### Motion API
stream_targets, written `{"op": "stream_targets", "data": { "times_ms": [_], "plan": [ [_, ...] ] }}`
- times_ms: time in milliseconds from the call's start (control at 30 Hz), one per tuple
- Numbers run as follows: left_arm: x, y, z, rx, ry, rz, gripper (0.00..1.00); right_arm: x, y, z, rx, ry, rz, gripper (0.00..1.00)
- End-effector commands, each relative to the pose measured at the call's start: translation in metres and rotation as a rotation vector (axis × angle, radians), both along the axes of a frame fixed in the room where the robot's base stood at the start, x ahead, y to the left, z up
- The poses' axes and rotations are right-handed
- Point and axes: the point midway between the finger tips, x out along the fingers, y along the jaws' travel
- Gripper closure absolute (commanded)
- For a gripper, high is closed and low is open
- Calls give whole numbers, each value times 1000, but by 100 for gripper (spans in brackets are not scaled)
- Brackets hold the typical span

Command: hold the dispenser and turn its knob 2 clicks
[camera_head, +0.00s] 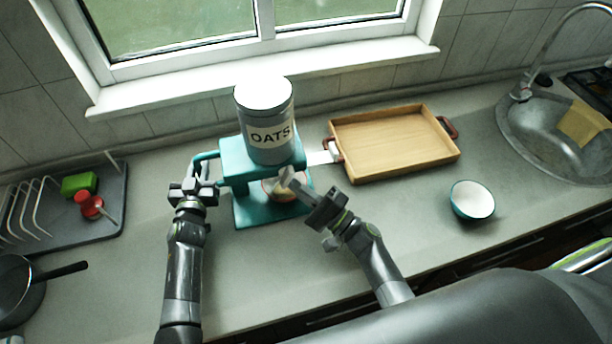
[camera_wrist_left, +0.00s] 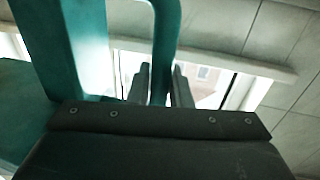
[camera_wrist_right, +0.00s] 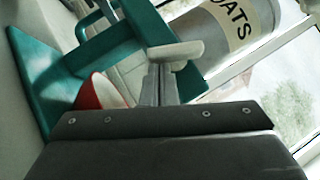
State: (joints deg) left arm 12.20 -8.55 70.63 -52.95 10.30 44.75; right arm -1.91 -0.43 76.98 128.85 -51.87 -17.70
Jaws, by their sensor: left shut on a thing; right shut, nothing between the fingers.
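The teal dispenser (camera_head: 243,152) stands on the counter, with a grey canister labelled OATS (camera_head: 265,115) on top. My left gripper (camera_head: 196,185) is shut on the dispenser's side handle (camera_wrist_left: 166,35), whose bar runs between its fingers in the left wrist view. The pale knob (camera_wrist_right: 175,51) faces the front, below the canister. My right gripper (camera_wrist_right: 159,85) is shut and empty, its fingertips right at the knob; I cannot tell if they touch it. A bowl, red outside (camera_wrist_right: 90,95), sits on the dispenser's base, partly hidden in the head view by my right gripper (camera_head: 295,188).
A wooden tray (camera_head: 395,143) lies right of the dispenser, with a white flat piece (camera_head: 320,157) between them. A teal-and-white bowl (camera_head: 472,199) and a sink (camera_head: 545,135) are further right. A dish rack (camera_head: 115,205) and pan (camera_head: 20,290) are left.

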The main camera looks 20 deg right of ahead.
Motion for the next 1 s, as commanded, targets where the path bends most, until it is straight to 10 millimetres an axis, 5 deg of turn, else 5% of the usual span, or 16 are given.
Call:
{"op": "stream_targets", "data": {
  "times_ms": [1000],
  "plan": [
    [0,0,-1,-1,2,0,100,1,35,-6,3,-2,0,100]
  ]
}}
